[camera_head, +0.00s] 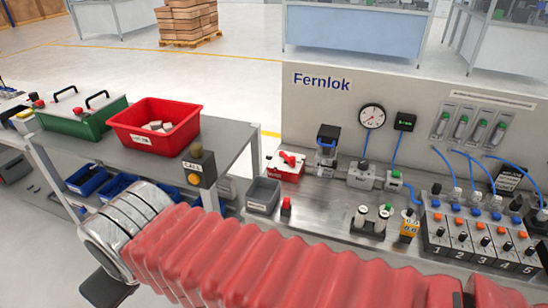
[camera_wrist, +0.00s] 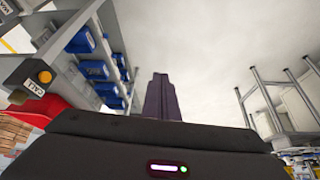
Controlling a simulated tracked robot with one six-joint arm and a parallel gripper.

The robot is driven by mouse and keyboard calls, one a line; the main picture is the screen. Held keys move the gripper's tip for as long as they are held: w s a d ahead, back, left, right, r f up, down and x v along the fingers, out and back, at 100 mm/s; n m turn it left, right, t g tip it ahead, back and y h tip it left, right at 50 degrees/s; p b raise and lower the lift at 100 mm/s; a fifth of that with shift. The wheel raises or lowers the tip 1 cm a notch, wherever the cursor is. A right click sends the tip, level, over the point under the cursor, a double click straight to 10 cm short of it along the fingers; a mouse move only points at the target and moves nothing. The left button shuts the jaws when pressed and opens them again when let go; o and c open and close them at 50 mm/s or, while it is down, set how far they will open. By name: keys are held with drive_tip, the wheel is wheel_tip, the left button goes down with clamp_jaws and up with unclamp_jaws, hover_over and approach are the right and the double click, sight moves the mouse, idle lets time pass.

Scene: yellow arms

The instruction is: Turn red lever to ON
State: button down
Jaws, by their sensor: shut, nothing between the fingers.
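The red lever (camera_head: 291,157) sits on top of a small box with white and red faces at the left end of the steel bench. I cannot read its ON or OFF marks at this size. My gripper (camera_wrist: 161,98) shows in the wrist view with its dark fingers together and nothing between them. It points at pale floor, away from the lever, which is not seen in the wrist view. In the head view my red-sleeved arm crosses the foreground, and the fingers cannot be made out.
The CALL post (camera_head: 199,166) and red crate (camera_head: 153,125) are left. Numbered switch modules (camera_head: 480,237) fill the bench's right.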

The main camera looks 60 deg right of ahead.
drive_tip(key=shift+d, duration=0.1)
drive_tip(key=w+d+f+m+g+h, duration=0.2)
drive_tip(key=d+m, duration=0.9)
drive_tip(key=d, duration=1.2)
drive_tip(key=w+d+f+m+g+h, duration=0.2)
drive_tip(key=d+m+g+h, duration=0.4)
drive_tip(key=d, duration=1.8)
drive_tip(key=f+m+g, duration=0.1)
drive_tip(key=m, duration=0.5)
drive_tip(key=shift+w+d+f+g+h, duration=0.2)
drive_tip(key=shift+d+g+h, duration=0.1)
drive_tip(key=shift+g, duration=0.1)
drive_tip(key=shift+s, duration=0.1)
approach(290, 162)
wheel_tip(290, 162, down, 4)
drive_tip(key=shift+s+d, duration=0.25)
drive_tip(key=shift+d, duration=0.4)
drive_tip(key=shift+s+d, duration=0.25)
drive_tip(key=shift+d, duration=0.35)
drive_tip(key=shift+s+d, duration=0.3)
drive_tip(key=shift+d, duration=0.35)
